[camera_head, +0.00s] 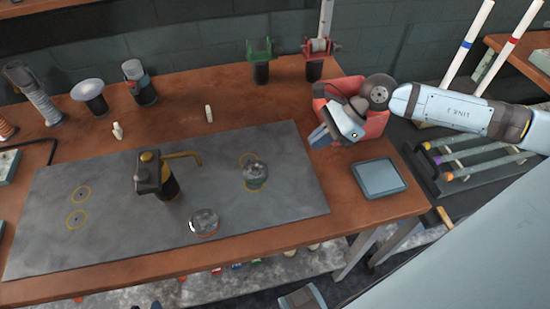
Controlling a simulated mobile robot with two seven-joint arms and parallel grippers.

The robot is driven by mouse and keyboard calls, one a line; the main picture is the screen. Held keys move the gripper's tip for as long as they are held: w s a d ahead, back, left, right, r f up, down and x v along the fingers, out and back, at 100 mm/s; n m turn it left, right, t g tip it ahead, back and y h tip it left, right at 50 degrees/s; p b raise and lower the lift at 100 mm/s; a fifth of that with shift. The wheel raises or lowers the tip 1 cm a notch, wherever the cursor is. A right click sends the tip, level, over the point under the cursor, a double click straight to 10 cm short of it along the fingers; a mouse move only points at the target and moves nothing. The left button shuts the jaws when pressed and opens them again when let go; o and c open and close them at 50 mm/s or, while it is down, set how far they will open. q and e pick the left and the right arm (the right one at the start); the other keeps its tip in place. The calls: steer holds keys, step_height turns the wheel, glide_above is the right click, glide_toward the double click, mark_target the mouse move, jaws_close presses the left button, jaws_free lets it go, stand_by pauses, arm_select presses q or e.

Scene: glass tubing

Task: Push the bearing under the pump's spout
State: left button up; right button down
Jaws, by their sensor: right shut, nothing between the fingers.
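The pump (150,174) is dark with a brass-coloured top and stands upright on a grey mat (110,235). Its brass spout (183,155) points right, with its tip bent down. A low round metallic piece (204,222), which looks like the bearing, lies near the mat's front edge, in front of the spout and apart from the pump. A domed, glassy greenish piece (255,174) sits at a yellow ring to the right of the spout. My right gripper (319,138) is shut and empty, beyond the mat's right edge, clear of these pieces. My left gripper is out of view.
A red object (374,125) is partly hidden behind my right gripper. A blue-grey tray (380,178) lies at the table's right end. Two yellow rings (78,206) mark the mat's left. Small white pieces (208,113) and several stands line the back. The mat's right front is clear.

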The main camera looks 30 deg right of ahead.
mark_target(267, 168)
steer(key=x, duration=0.7)
steer(key=shift+w+a+f, duration=0.1)
steer(key=shift+a, duration=0.2)
steer(key=a, duration=0.1)
steer(key=w+a+p, duration=0.1)
steer(key=a, duration=0.1)
steer(key=shift+f, duration=0.1)
steer(key=shift+w+a, duration=0.1)
steer(key=shift+a, duration=0.35)
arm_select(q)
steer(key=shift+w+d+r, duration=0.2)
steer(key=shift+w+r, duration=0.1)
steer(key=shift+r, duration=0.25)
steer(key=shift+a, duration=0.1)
